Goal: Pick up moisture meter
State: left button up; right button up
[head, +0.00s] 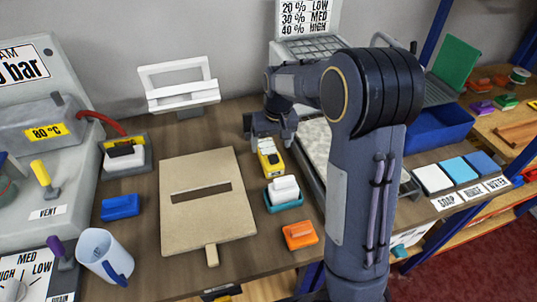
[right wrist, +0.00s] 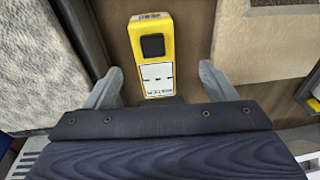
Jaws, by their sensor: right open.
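The yellow moisture meter (head: 269,158) lies on the brown table, between the beige slotted board and the grey tray on the right. In the right wrist view the meter (right wrist: 152,50) shows a dark square and a white label, its near end lying between the fingers. My right gripper (head: 270,130) is open at the meter's far end in the head view. In the right wrist view its two fingers (right wrist: 160,85) stand apart on either side of the meter, with gaps and nothing held. My left gripper is not in view.
The beige board (head: 207,225) lies left of the meter. A white block in a teal holder (head: 284,206) and an orange block (head: 299,236) lie nearer. The grey tray (head: 311,178) is close on the right. A white stand (head: 180,88) is behind.

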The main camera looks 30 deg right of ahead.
aim_at(269, 152)
jog(key=shift+w+d+f+h, duration=0.1)
jog(key=shift+w+f+h, duration=0.15)
jog(key=shift+w, duration=0.25)
jog(key=shift+w+d+f+h, duration=0.1)
jog(key=shift+w+f+h, duration=0.1)
jog(key=shift+w, duration=0.25)
jog(key=f, duration=0.2)
jog(key=w+f, duration=0.1)
jog(key=f, duration=0.2)
jog(key=f+p, duration=0.1)
jog(key=f, duration=0.1)
jog(key=shift+w+d+f, duration=0.15)
jog(key=shift+d+f, duration=0.05)
jog(key=shift+d, duration=0.15)
jog(key=c, duration=1.1)
jog(key=shift+c, duration=0.5)
jog(key=shift+r, duration=0.15)
